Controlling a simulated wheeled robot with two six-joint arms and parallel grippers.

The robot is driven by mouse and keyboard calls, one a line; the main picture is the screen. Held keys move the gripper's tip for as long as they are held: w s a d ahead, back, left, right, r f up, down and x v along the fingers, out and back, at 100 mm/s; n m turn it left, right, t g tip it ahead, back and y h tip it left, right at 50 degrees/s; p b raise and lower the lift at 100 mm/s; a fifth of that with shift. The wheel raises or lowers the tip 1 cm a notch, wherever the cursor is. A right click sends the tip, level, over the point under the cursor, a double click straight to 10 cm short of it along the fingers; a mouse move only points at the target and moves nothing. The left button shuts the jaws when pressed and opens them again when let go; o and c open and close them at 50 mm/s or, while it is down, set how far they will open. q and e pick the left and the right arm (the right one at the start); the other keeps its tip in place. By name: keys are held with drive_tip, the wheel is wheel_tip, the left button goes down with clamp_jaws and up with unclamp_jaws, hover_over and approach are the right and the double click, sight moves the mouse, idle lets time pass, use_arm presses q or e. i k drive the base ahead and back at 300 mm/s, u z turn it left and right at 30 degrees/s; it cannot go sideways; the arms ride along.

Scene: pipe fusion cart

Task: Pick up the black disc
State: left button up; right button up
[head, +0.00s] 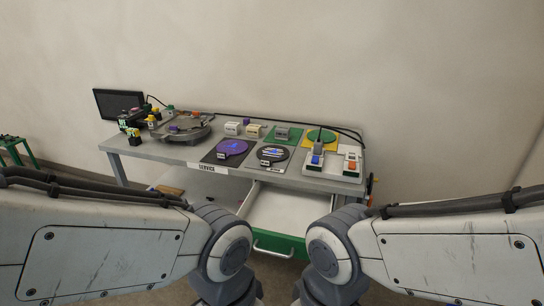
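My two arms come in from the left and right along the bottom, well short of the cart top. Neither gripper shows; both are outside the picture.
A drawer (288,207) with a green front stands open below the black disc. A round grey machine (184,129) and a dark monitor (118,102) stand at left. A switch panel (332,161) is at right. A yellow mat with a green disc (322,136) lies behind.

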sight(267, 155)
drive_tip(key=u, duration=0.5)
drive_tip(key=i, duration=1.35)
drive_tip(key=u, duration=0.25)
